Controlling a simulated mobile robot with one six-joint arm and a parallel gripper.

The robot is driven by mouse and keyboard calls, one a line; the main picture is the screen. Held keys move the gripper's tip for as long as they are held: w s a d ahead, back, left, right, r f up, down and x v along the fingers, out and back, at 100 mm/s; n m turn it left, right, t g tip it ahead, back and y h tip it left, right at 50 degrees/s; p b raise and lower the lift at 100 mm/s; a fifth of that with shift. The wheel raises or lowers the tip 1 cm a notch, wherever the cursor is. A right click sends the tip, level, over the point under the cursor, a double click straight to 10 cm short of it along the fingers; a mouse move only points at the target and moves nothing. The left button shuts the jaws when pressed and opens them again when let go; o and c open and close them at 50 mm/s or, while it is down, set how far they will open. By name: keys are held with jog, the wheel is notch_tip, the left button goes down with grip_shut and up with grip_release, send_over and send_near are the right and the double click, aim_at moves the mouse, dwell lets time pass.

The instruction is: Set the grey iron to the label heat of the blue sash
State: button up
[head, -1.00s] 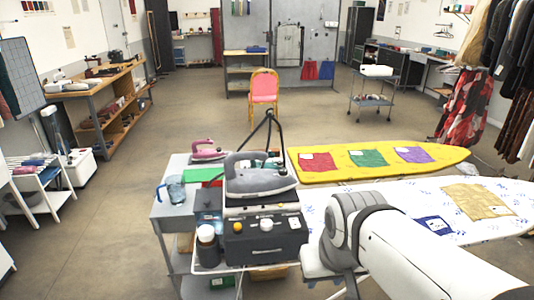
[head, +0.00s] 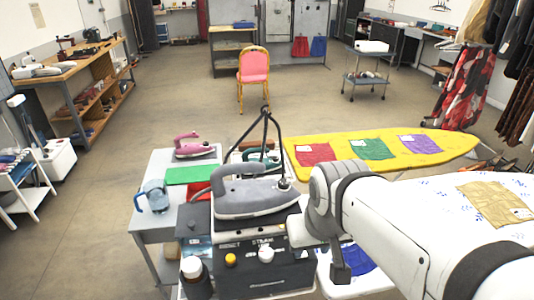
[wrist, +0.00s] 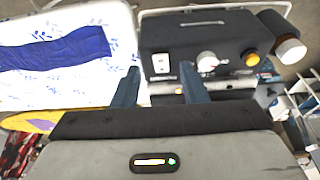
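The grey iron (head: 252,198) rests on top of a dark steam station (head: 290,270). The station's front panel has a white dial (head: 266,254) and a yellow knob (head: 230,260). In the wrist view the panel shows the white dial (wrist: 206,62), the yellow knob (wrist: 251,58) and a white switch (wrist: 161,64). My gripper (wrist: 160,78) is open and empty in front of the panel, its two fingers apart and nearest the switch. The blue sash (head: 358,262) lies on the white board, partly hidden by my arm; it also shows in the wrist view (wrist: 60,50). I cannot see its label now.
A blue jug (head: 155,196) and a pink iron (head: 193,146) are on the grey table behind. A yellow board (head: 450,150) carries red, green and purple cloths. Open floor (head: 90,220) lies left.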

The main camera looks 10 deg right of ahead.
jog(key=shift+o, duration=0.8)
jog(key=shift+w+r, duration=0.15)
jog(key=shift+w, duration=0.15)
jog(key=w+r+n, duration=0.1)
jog(key=w+n, duration=0.1)
jog(key=w+r+n, duration=0.2)
jog(key=w+n, duration=0.1)
jog(key=w+r+n+g, duration=0.1)
jog(key=w+n, duration=0.1)
jog(key=w, duration=0.1)
jog(key=shift+a+r+n, duration=0.25)
jog(key=shift+r+n, duration=0.1)
jog(key=shift+n, duration=0.05)
notch_tip(320, 180, up, 3)
jog(key=n+g, duration=0.2)
jog(key=n, duration=1)
send_over(284, 182)
jog(key=shift+s, duration=0.2)
jog(key=shift+w, duration=0.25)
jog(key=shift+f+n, duration=0.2)
jog(key=shift+n, duration=0.1)
jog(key=shift+f+p, duration=0.55)
jog(key=shift+f, duration=3.05)
jog(key=c, duration=0.9)
jog(key=shift+c, duration=0.2)
